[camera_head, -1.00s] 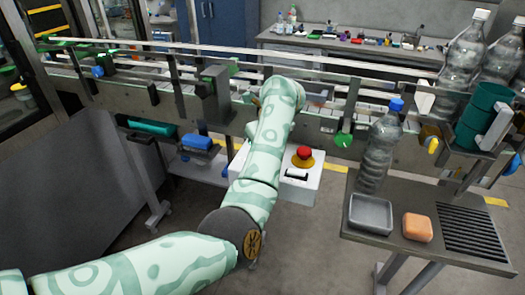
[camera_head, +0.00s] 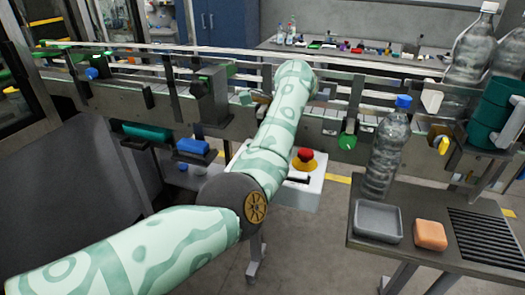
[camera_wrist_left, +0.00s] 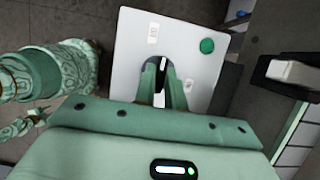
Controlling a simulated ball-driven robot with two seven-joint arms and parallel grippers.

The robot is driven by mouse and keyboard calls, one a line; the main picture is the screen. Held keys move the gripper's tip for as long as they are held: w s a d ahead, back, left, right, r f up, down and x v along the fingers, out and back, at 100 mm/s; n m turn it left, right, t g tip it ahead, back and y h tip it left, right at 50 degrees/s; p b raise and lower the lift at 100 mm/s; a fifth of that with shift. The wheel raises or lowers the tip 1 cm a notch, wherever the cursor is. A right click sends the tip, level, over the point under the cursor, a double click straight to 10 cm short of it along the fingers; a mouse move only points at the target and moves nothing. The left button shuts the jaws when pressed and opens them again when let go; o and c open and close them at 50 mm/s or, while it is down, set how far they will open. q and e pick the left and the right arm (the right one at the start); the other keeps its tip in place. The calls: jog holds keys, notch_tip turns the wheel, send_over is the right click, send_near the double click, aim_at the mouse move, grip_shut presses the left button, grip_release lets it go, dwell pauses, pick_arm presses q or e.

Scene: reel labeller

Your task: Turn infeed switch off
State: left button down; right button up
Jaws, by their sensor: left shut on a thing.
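The infeed switch (camera_wrist_left: 160,70) shows in the left wrist view as a dark round base with a pale-marked knob on a white control box (camera_wrist_left: 130,48). My left gripper (camera_wrist_left: 164,72) is shut on the knob, with one green finger on each side. The fingers hide much of the switch, so its exact setting cannot be told. In the head view the control box (camera_head: 305,196) stands below the conveyor, partly behind my left arm, which hides the gripper and the switch. My right gripper is not in view.
A red emergency button (camera_head: 305,155) tops the box, and a green button (camera_wrist_left: 207,46) is on its face. The conveyor (camera_head: 235,115) runs behind. A side table (camera_head: 420,250) at right holds a bottle (camera_head: 386,160), a grey tray (camera_head: 378,238) and an orange block (camera_head: 430,235).

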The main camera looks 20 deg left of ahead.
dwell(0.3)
pick_arm(q)
jog(key=c, duration=1.5)
grip_release()
jog(key=shift+o, duration=0.2)
